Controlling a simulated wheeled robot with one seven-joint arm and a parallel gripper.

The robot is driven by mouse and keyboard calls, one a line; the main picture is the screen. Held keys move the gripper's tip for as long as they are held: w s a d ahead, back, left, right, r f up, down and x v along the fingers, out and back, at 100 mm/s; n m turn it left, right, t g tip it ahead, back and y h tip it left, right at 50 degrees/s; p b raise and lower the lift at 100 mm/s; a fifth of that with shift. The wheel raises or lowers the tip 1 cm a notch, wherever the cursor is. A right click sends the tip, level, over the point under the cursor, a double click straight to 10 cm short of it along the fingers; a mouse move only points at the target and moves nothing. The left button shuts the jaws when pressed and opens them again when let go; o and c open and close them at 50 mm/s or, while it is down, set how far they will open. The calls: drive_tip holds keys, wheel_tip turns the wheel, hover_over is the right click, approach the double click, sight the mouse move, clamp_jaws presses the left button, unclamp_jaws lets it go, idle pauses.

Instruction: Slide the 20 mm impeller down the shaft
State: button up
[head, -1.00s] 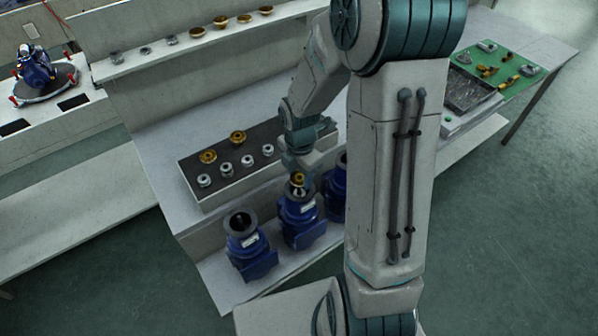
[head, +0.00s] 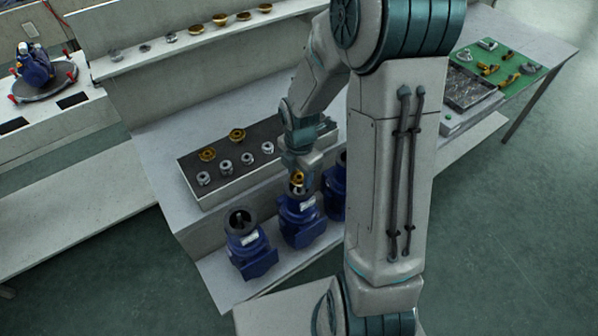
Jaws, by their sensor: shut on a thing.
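My gripper (head: 297,173) points down over the middle blue pump (head: 301,228) and is shut on a brass impeller (head: 297,179). The impeller sits at the pump's open round mouth, with a pale bit showing just below it. I cannot tell how far down the shaft it is, since the shaft is mostly hidden by the gripper and the impeller. A second blue pump (head: 247,250) stands to the left with its mouth open and a shaft inside. A third blue pump (head: 335,190) stands to the right, partly hidden by my arm.
Behind the pumps, a dark-topped block (head: 214,203) holds brass and silver parts. A shelf (head: 130,68) at the back carries more parts. At the right are a green mat (head: 527,80) with brass pieces and a grey tray (head: 472,88). A blue pump on a round stand (head: 45,92) is far left.

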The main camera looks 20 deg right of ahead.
drive_tip(key=shift+f, duration=0.2)
idle(0.3)
drive_tip(key=o, duration=1.2)
wheel_tip(320, 180, up, 14)
drive_tip(key=shift+f+b, duration=0.1)
drive_tip(key=shift+b, duration=0.2)
drive_tip(key=shift+s, duration=0.1)
